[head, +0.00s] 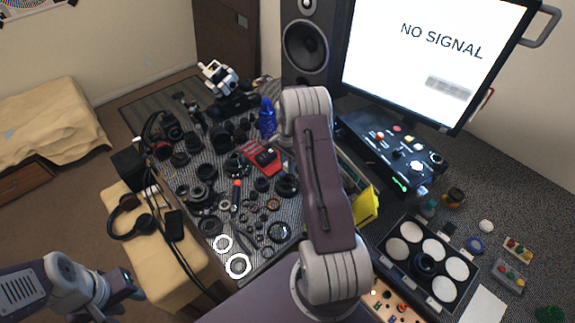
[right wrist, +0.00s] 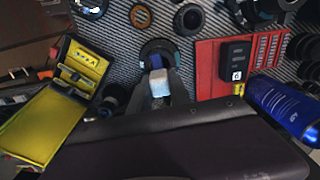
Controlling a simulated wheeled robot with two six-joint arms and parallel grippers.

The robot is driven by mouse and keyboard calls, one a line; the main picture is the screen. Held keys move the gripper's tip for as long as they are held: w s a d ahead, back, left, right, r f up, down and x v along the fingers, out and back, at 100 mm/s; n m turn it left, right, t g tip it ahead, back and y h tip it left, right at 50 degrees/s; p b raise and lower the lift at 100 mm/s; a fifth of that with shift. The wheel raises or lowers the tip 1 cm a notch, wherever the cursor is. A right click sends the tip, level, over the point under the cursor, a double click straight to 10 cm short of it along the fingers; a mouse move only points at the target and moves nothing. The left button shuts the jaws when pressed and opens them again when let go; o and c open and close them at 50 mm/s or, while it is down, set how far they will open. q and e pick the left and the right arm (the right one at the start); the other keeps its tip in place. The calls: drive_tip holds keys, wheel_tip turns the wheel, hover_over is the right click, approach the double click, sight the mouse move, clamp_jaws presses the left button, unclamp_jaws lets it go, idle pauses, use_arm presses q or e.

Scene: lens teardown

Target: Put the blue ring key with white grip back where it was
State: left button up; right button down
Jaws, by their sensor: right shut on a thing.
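The blue ring key with white grip (right wrist: 159,88) is between the fingers of my right gripper (right wrist: 161,99) in the right wrist view. The gripper is shut on the white grip. The key's blue end points away from the gripper, toward a dark round lens part (right wrist: 158,47); I cannot tell whether they touch. In the head view my right arm covers the gripper and key. My left gripper (head: 127,283) is low at the left in the head view, away from the parts table; its jaw opening is not clear.
Many lens parts lie on the striped mat (head: 240,253). A red case (right wrist: 207,70) and a blue bottle (right wrist: 283,107) are right of the key in the wrist view; a yellow box (right wrist: 37,125) is left. A tray of white discs (head: 408,228) stands at right.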

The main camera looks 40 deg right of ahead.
wheel_tip(320, 180, up, 3)
drive_tip(key=shift+f+p, duration=0.15)
drive_tip(key=shift+p, duration=0.7)
drive_tip(key=shift+f, duration=0.1)
